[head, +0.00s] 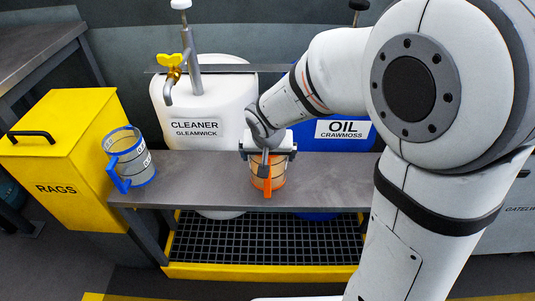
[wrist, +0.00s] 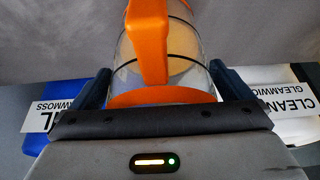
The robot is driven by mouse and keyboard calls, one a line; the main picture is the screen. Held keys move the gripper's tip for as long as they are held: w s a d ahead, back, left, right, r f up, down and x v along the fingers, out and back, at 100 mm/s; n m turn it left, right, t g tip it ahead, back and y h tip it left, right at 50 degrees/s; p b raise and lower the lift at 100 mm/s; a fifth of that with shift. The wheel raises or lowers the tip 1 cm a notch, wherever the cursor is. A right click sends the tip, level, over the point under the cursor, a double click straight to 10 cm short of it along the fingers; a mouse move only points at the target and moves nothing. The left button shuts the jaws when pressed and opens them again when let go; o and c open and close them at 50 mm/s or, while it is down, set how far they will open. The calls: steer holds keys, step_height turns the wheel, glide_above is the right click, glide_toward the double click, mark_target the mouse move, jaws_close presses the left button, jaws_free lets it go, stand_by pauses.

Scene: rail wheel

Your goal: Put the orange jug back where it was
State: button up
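The orange jug (head: 267,176) is a clear jug with dark bands, an orange rim and an orange handle. In the head view it is at the grey bench, in front of the cleaner and oil containers, with its handle toward the front. I cannot tell whether it touches the bench top. My gripper (head: 268,154) is over it from behind and above, partly hiding its top. In the wrist view the jug (wrist: 158,60) fills the space between the two dark fingers (wrist: 160,88), which sit against its sides. Something pale yellowish shows through its wall.
A blue-trimmed jug (head: 131,160) stands at the bench's left end, beside the yellow rags bin (head: 62,165). The white cleaner container (head: 205,110) with a yellow tap and the blue oil container (head: 345,133) stand behind. A yellow-edged grate (head: 265,243) lies below. The bench's left-middle is clear.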

steer(key=p+v, duration=0.3)
steer(key=v, duration=0.9)
steer(key=shift+a+r, duration=0.1)
steer(key=shift+r, duration=0.05)
steer(key=s+d+f+g, duration=0.2)
steer(key=s+d, duration=1.1)
steer(key=d, duration=0.1)
steer(key=shift+f+g, duration=0.3)
steer(key=shift+g, duration=0.1)
steer(key=shift+d, duration=0.1)
